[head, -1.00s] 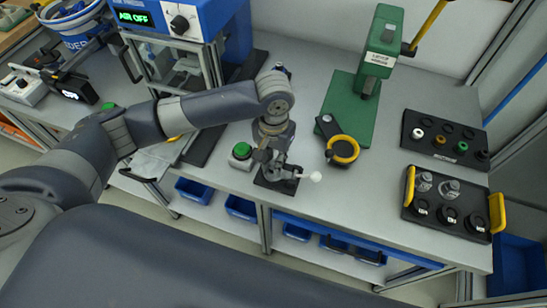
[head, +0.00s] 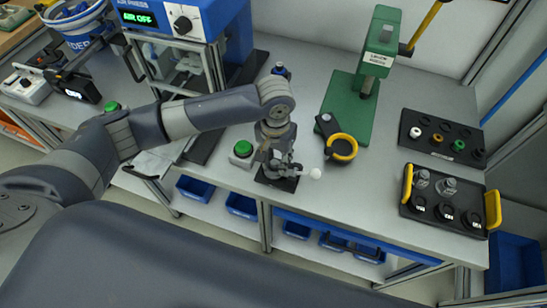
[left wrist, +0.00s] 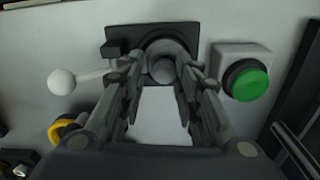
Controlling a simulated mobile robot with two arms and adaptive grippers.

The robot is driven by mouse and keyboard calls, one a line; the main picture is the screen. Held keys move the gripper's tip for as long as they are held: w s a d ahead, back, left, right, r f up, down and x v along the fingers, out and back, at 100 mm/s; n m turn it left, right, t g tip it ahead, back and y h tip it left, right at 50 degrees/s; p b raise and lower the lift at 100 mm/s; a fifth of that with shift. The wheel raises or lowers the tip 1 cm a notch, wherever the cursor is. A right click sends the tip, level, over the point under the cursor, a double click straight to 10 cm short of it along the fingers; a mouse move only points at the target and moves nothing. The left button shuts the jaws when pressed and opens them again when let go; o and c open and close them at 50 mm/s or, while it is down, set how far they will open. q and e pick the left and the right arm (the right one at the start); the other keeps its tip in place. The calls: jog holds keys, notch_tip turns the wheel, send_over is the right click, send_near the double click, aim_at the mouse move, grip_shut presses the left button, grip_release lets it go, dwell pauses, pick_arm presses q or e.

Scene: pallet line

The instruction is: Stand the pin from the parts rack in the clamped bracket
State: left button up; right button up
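My left gripper (head: 277,168) points down at a clamp fixture on the bench. The fixture has a dark base plate (left wrist: 118,37) and a lever with a white ball knob (head: 316,173); the knob also shows in the left wrist view (left wrist: 62,82). A round grey part (left wrist: 163,70) sits between the fingertips, in front of a dark curved piece. I cannot tell whether it is the pin or part of the bracket, nor whether the fingers touch it. The fingers stand apart. A black rack with yellow handles (head: 493,210) holds two metallic parts (head: 448,185). My right gripper is not in view.
A green button box (head: 241,153) stands close left of the fixture. A black and yellow ring tool (head: 342,148) and a green press (head: 352,100) are to its right. A black strip with coloured plugs (head: 425,120) lies behind the rack. The bench front is clear.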

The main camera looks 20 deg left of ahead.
aim_at(274, 162)
pick_arm(q)
jog(key=shift+s+a+f, duration=0.1)
jog(key=shift+s+f, duration=0.05)
jog(key=shift+f, duration=0.35)
jog(key=shift+s+a+f, duration=0.1)
jog(key=shift+s+f, duration=0.05)
jog(key=shift+f, duration=0.35)
jog(key=shift+w+a+f, duration=0.1)
jog(key=shift+w, duration=0.3)
jog(key=shift+s+r, duration=0.1)
jog(key=shift+r, duration=0.6)
notch_tip(274, 162, up, 12)
jog(key=b, duration=0.2)
jog(key=shift+r, duration=0.25)
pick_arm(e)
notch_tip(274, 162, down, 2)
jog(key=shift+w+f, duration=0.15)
